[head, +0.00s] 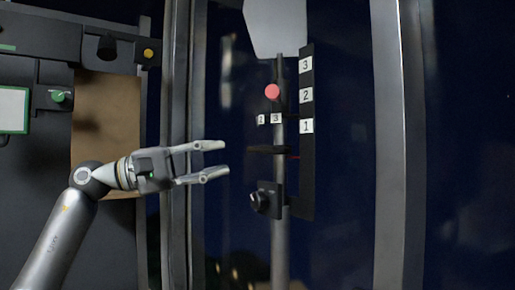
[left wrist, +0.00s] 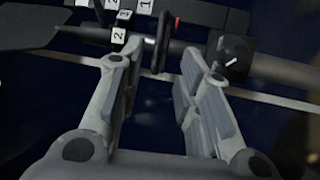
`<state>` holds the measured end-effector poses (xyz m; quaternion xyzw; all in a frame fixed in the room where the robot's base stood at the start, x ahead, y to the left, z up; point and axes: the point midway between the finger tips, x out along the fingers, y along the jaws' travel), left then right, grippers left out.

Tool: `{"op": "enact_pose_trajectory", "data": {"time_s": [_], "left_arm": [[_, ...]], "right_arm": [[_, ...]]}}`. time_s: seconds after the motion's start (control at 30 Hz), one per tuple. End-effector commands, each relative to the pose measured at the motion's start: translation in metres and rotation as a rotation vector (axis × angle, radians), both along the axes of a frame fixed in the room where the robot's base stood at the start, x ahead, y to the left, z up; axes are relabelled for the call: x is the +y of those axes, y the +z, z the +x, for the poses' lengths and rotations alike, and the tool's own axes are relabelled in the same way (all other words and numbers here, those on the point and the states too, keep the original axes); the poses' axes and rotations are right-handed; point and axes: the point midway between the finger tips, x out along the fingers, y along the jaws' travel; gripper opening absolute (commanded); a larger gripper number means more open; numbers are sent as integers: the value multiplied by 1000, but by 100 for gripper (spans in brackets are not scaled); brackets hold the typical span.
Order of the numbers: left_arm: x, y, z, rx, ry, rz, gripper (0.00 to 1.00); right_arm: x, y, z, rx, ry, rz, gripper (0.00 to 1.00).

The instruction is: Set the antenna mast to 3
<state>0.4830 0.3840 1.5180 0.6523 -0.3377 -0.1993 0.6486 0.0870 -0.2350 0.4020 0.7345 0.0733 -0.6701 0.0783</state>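The antenna mast is a grey upright pole (head: 279,235) with a pale panel (head: 275,25) at its top. A black scale strip (head: 307,80) beside it carries 3, 2 and 1 from top to bottom. A black ring (head: 268,149) sits around the pole, with a small red pointer (head: 295,157) below the 1. A black clamp with a knob (head: 262,201) is lower down. My left gripper (head: 223,158) is open and empty, left of the pole, level with the ring. In the left wrist view the ring (left wrist: 162,42) shows beyond and between the open fingers.
A pink ball (head: 272,91) and small number tags (head: 269,119) sit on the pole above the ring. Metal posts stand left (head: 180,130) and right (head: 388,150) of the mast. A dark panel with a green knob (head: 61,97) is at far left.

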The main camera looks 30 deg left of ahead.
Motion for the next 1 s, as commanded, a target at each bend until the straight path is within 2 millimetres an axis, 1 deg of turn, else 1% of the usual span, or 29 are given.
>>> {"op": "enact_pose_trajectory", "data": {"time_s": [0.03,0.1,0.3,0.43,0.6,0.9,1.0], "left_arm": [[-8,7,6,0,-5,0,32],[-17,10,16,0,-5,-1,32],[-43,16,41,1,-6,-3,32],[-54,18,53,1,-5,-5,32],[-62,18,60,1,-3,-5,32],[-63,17,62,1,-3,-5,32],[-63,17,62,2,-3,-6,19]], "right_arm": [[0,10,0,0,0,0,40],[0,18,0,0,0,0,40],[0,37,0,0,0,0,40],[0,44,0,0,0,0,40],[0,48,0,0,0,0,40],[0,47,0,0,0,0,40],[0,47,0,0,0,0,40]]}}
